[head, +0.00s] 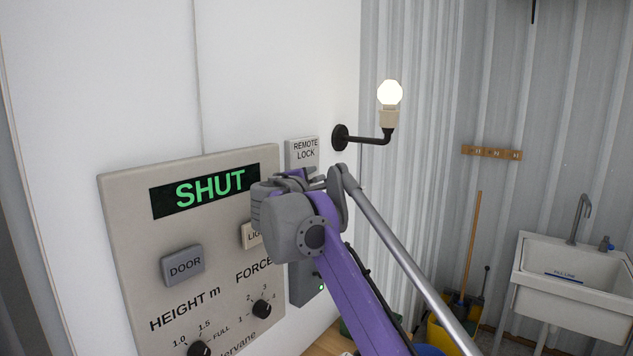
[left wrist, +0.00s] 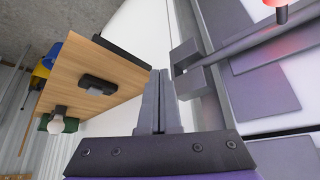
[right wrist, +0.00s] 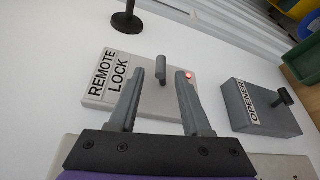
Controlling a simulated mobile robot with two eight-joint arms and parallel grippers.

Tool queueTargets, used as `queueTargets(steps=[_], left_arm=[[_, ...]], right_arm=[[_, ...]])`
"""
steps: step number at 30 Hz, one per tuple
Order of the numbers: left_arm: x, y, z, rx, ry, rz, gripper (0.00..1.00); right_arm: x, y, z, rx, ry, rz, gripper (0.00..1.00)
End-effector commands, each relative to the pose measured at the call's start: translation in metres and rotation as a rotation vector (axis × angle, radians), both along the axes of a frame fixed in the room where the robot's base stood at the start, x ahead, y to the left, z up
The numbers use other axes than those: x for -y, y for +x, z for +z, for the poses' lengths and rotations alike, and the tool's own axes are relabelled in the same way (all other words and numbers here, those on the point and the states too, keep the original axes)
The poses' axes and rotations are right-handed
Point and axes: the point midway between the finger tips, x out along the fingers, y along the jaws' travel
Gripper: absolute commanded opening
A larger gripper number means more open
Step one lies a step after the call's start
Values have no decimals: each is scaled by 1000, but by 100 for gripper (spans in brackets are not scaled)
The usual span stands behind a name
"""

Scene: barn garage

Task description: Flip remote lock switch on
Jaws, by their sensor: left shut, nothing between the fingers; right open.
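The beige remote lock plate (head: 303,152) is on the white wall, right of the SHUT panel. In the head view my right gripper (head: 318,180) covers its lower part. In the right wrist view the remote lock plate (right wrist: 107,97) carries a short grey switch lever (right wrist: 161,66) and a lit red lamp (right wrist: 190,75). My right gripper (right wrist: 160,76) is open, its fingertips on either side of the lever in the picture. I cannot tell whether they touch it. My left gripper (left wrist: 160,75) is shut and empty in the left wrist view, out of the head view.
The control panel (head: 130,226) has a DOOR button (head: 182,266) and knobs. A grey OPENER box (right wrist: 262,110) with a lever is beside the lock plate. A wall lamp (head: 389,95) glows above right. A sink (head: 570,285) stands far right.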

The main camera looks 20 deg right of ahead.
Motion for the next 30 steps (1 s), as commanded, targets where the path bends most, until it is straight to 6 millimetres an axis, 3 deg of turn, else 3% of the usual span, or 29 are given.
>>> queueTargets(steps=[3, 9, 23, 26, 29, 30], left_arm=[[0, -4, -7, -8, 0, 0, 0], [0, -6, -10, -12, 0, 0, 0], [0, -7, -11, -13, 0, 0, 0], [0, -7, -11, -13, 0, 0, 0], [0, -7, -11, -13, 0, 0, 0], [0, -7, -11, -13, 0, 0, 0]], right_arm=[[-14, -22, -1, -2, 0, 4, 48], [-29, -48, 3, -1, 0, 2, 48], [-33, -57, 5, 0, 1, 0, 48], [-25, -63, -5, -10, 41, -16, 48], [-6, -82, -37, -37, 158, -62, 48], [3, -94, -57, -52, 228, -90, 48]])
